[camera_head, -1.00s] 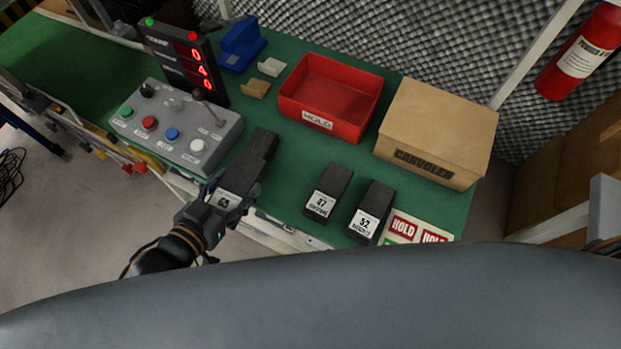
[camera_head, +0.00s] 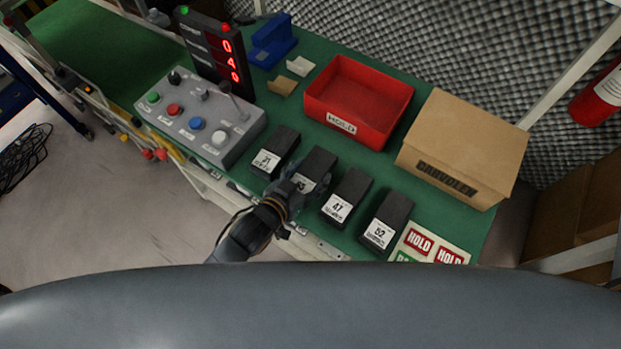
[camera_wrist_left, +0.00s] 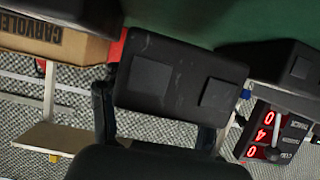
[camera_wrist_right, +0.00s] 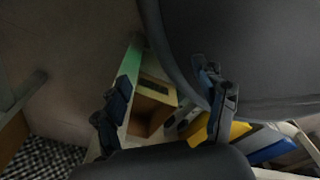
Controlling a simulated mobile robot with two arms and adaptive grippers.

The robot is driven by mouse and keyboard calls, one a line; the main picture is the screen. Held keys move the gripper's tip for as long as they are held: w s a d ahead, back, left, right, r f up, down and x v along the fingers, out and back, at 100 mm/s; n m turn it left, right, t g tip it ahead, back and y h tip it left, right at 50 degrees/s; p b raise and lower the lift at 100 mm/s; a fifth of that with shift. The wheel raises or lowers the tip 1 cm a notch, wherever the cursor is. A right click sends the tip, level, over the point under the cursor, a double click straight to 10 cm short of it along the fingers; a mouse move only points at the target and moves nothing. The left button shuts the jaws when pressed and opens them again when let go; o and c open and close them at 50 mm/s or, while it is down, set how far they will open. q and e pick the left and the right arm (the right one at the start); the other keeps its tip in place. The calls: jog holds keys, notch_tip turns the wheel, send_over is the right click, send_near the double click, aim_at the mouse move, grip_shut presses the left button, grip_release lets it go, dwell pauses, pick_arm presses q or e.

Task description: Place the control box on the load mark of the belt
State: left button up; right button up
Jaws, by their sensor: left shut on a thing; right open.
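Several black control boxes with white labels stand in a row on the green bench top (camera_head: 285,98): box 31 (camera_head: 275,150), box 47 (camera_head: 346,198) and box 52 (camera_head: 387,221). My left gripper (camera_head: 298,184) is shut on another control box (camera_head: 319,164) between boxes 31 and 47; its label is partly hidden. In the left wrist view this held box (camera_wrist_left: 180,82) sits between both fingers. I cannot tell whether it touches the bench. No load mark is distinguishable. My right gripper (camera_wrist_right: 165,85) is open and empty, away from the boxes.
A grey button panel (camera_head: 200,122) and a red-digit display (camera_head: 216,52) stand left of the row. A red HOLD bin (camera_head: 360,97) and a cardboard carton (camera_head: 465,145) stand behind it. HOLD cards (camera_head: 430,244) lie at the right. A blue fixture (camera_head: 272,42) stands behind.

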aim_at(311, 181)
pick_arm(q)
jog(key=shift+w+d+f+b, duration=0.1)
jog(key=shift+f+b, duration=0.2)
jog(key=shift+f, duration=1.3)
jog(key=shift+f, duration=0.1)
jog(key=o, duration=1.1)
jog(key=shift+f, duration=0.1)
jog(key=shift+o, duration=0.2)
